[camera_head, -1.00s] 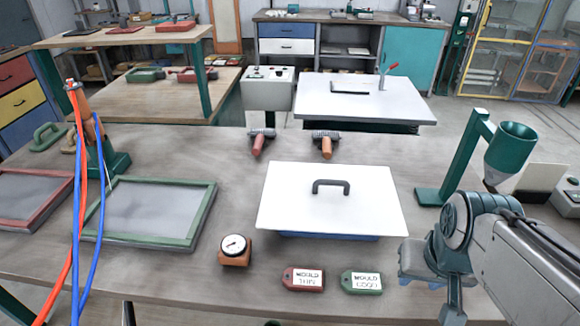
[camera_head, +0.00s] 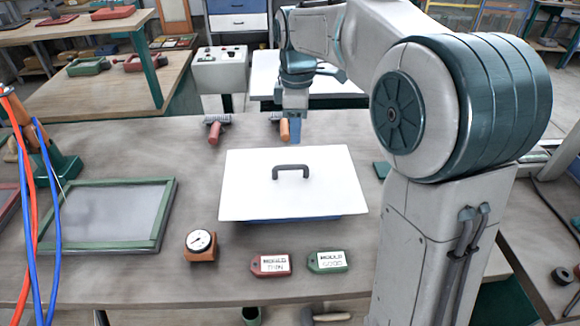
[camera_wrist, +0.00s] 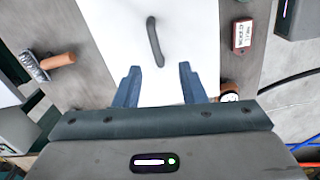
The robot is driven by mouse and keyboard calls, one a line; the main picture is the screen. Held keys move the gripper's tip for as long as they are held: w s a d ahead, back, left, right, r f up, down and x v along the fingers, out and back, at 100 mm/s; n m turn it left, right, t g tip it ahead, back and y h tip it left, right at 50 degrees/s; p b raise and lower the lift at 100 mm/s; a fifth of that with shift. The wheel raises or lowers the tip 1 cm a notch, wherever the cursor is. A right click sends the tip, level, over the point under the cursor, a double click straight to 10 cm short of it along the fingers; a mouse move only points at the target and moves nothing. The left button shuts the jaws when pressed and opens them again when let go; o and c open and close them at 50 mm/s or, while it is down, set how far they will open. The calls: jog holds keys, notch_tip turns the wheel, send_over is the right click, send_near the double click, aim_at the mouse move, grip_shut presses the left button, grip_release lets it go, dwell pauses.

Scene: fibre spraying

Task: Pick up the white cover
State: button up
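The white cover (camera_head: 250,192) is a flat white plate with a dark arched handle (camera_head: 291,169) in its middle. It lies on a blue container (camera_head: 300,218) on the table. My gripper (camera_head: 294,133) is above and behind the cover's far edge, pointing down, apart from the handle. In the wrist view the two blue fingers of my gripper (camera_wrist: 159,84) are spread and empty. The handle (camera_wrist: 155,41) lies ahead of them over the white cover (camera_wrist: 120,30).
A gauge (camera_head: 200,243), a red tag (camera_head: 270,264) and a green tag (camera_head: 327,262) lie in front. A green-framed screen (camera_head: 108,246) is at left. The table between screen and cover is clear.

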aim_at(290, 167)
jog(key=shift+n, duration=0.8)
jog(key=f, duration=0.2)
jog(key=w+f, duration=0.1)
jog(key=f, duration=0.2)
jog(key=w+a+f, duration=0.1)
jog(key=f, duration=0.2)
jog(key=shift+a+f, duration=0.1)
jog(key=shift+f, duration=0.1)
jog(key=shift+s+f+p, duration=0.15)
jog(key=shift+f+p, duration=0.2)
jog(key=shift+f, duration=1)
jog(key=shift+s+f+p, duration=0.15)
jog(key=shift+f+p, duration=0.15)
jog(key=shift+f, duration=1.05)
grip_shut()
